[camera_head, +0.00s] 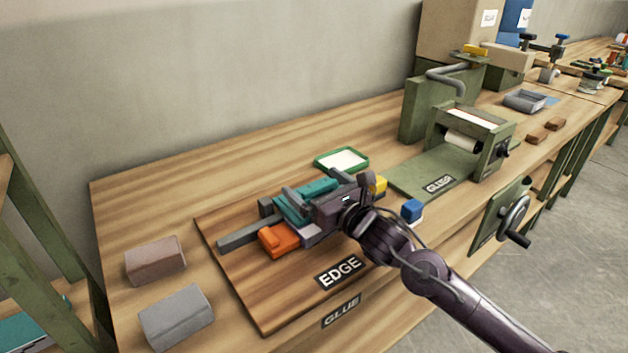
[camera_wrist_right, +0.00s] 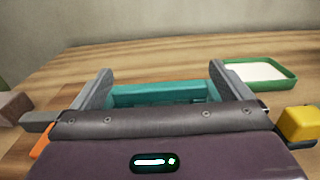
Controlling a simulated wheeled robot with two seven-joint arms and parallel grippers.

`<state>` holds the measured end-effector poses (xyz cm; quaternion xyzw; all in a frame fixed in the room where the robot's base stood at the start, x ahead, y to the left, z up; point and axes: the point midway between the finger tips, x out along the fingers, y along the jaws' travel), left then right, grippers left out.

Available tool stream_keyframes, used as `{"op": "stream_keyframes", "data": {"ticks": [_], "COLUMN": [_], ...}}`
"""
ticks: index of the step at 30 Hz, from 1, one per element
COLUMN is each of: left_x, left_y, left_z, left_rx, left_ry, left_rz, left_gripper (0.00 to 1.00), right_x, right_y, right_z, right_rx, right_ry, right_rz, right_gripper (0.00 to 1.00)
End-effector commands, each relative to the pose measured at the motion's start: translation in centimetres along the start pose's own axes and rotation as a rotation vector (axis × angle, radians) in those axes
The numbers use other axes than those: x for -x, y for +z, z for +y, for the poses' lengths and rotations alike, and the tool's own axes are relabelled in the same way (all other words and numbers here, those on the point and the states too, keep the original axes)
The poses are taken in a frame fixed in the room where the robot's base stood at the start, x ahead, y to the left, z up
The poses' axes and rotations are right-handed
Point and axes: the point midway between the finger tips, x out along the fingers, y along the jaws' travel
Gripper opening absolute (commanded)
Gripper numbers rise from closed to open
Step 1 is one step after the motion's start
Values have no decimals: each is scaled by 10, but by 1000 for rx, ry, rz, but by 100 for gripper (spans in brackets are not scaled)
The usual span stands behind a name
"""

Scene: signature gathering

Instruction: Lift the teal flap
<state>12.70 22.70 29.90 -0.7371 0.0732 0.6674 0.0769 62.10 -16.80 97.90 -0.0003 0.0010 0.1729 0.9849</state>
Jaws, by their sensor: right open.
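The teal flap (camera_head: 307,200) lies on the wooden EDGE board (camera_head: 268,309), with grey bars around it. In the right wrist view the teal piece (camera_wrist_right: 155,95) shows between my two fingers. My right gripper (camera_head: 294,200) is open, with one finger on each side of the teal piece. I cannot tell whether the fingers touch it. The gripper body hides the near part of the teal piece. My left gripper is not in view.
An orange block (camera_head: 279,240) sits at the board's front, with yellow (camera_head: 378,184) and blue (camera_head: 411,210) blocks to the right. A green tray (camera_head: 317,163) lies behind. Brown (camera_head: 155,260) and grey (camera_head: 176,316) blocks lie at left. The green GLUER machine (camera_head: 480,140) stands at right.

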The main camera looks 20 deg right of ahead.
Motion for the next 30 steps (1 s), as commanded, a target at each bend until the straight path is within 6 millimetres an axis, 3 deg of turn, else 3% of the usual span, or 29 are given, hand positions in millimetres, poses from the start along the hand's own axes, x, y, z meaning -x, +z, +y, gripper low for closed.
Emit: {"op": "stream_keyframes", "data": {"ticks": [11,25,30], "left_x": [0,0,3], "left_y": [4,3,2], "left_z": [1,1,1], "left_rx": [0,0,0], "left_ry": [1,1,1], "left_rz": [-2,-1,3], "left_gripper": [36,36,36], "right_x": [-8,-7,-8], "right_y": [0,0,2], "right_z": [0,0,0], "right_rx": [0,0,0], "right_ry": [1,1,1], "right_rz": [0,0,5], "right_gripper": [98,37,35]}}
